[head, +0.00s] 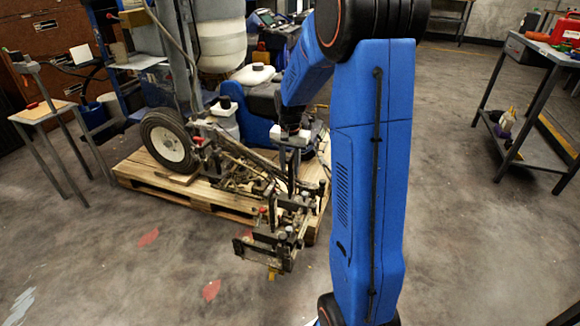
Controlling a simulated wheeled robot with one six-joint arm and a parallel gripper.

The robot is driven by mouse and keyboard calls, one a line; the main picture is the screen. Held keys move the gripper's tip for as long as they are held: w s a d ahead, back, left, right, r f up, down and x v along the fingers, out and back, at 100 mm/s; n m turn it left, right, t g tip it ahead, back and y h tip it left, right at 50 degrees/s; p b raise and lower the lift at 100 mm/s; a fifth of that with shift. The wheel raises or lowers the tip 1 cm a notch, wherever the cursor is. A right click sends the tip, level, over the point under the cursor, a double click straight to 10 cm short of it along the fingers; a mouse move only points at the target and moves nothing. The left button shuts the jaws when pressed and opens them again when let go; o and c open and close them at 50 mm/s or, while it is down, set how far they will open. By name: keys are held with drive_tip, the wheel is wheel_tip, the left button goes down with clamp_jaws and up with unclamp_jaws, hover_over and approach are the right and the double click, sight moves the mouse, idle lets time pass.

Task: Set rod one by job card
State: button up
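The line striper stands on a wooden pallet (160,192), with a pale-hubbed wheel (168,143) at left and a metal frame with clamps and rods (280,235) reaching past the pallet's front edge. Which part is rod one I cannot tell. My gripper (291,180) points down over the striper's frame, just behind the front clamps. Its fingers blend into the dark metal parts, so I cannot tell whether they are open or touch a rod. A blank-looking white sheet (80,54) shows at upper left; I cannot tell if it is the job card.
A small wooden-topped table (42,112) stands at left. A metal cart (525,85) with a red case (565,32) stands at right. Red marks (211,290) lie on the floor. The concrete floor (470,230) is clear at front and right.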

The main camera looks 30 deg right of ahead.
clamp_jaws()
hover_over(290, 198)
drive_tip(key=f, duration=0.8)
drive_tip(key=shift+w+d+f, duration=0.2)
drive_tip(key=shift+w, duration=0.15)
unclamp_jaws()
drive_tip(key=shift+f, duration=0.1)
wheel_tip(290, 198, up, 18)
drive_tip(key=shift+f, duration=0.25)
